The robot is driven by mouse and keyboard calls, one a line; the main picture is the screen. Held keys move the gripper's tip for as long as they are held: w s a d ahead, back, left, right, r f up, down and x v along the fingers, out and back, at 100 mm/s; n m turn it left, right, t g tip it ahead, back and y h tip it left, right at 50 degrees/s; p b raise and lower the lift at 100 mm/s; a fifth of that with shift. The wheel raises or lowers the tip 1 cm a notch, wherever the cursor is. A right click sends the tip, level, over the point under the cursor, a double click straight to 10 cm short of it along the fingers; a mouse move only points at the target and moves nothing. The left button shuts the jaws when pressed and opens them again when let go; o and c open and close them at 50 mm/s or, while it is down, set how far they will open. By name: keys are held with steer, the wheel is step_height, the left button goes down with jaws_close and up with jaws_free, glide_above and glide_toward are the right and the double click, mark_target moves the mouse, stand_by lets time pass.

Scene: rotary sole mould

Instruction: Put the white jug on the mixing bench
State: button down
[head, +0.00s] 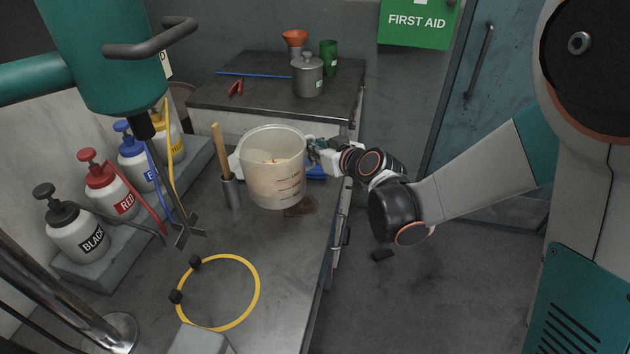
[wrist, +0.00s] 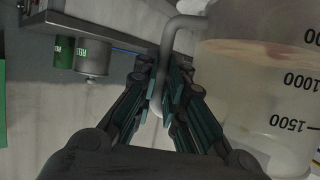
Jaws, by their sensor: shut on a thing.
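The white jug (head: 274,176) is a translucent measuring jug with volume marks and some pale content, upright in the head view at the bench's right side. It also fills the right of the wrist view (wrist: 265,85). My gripper (head: 322,154) is at the jug's right side, shut on its handle; the wrist view shows the handle (wrist: 168,45) between my fingers (wrist: 163,92). The mixing bench (head: 275,285) is the grey surface below. The jug hides part of it, and I cannot tell whether the jug's base touches it.
A yellow ring (head: 257,290) lies on the bench in front. A metal cup (head: 231,193) with a wooden stick stands left of the jug. Several colour bottles (head: 104,185) line the left, under a teal mixer (head: 110,60). A raised shelf behind holds a grey canister (head: 307,77).

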steer(key=shift+f+b, duration=1.45)
steer(key=shift+f, duration=3.2)
steer(key=c, duration=1.7)
jaws_free()
steer(key=shift+o, duration=0.2)
steer(key=s+d+r+m+g+h+p, duration=0.1)
steer(key=s+d+r, duration=0.3)
steer(key=s+d, duration=0.4)
steer(key=s+d+r+m+g+h+p, duration=0.1)
steer(key=s+d+r+m+h, duration=0.3)
steer(key=s+d, duration=0.5)
steer(key=s+d+r+m+g+h, duration=0.1)
steer(key=s+d+r+m+h, duration=0.1)
steer(key=s+d+r, duration=0.4)
steer(key=s+d+h, duration=0.1)
steer(key=s+d, duration=0.2)
steer(key=s, duration=0.3)
steer(key=shift+s+r+g+p, duration=0.25)
steer(key=shift+s+g+p, duration=0.15)
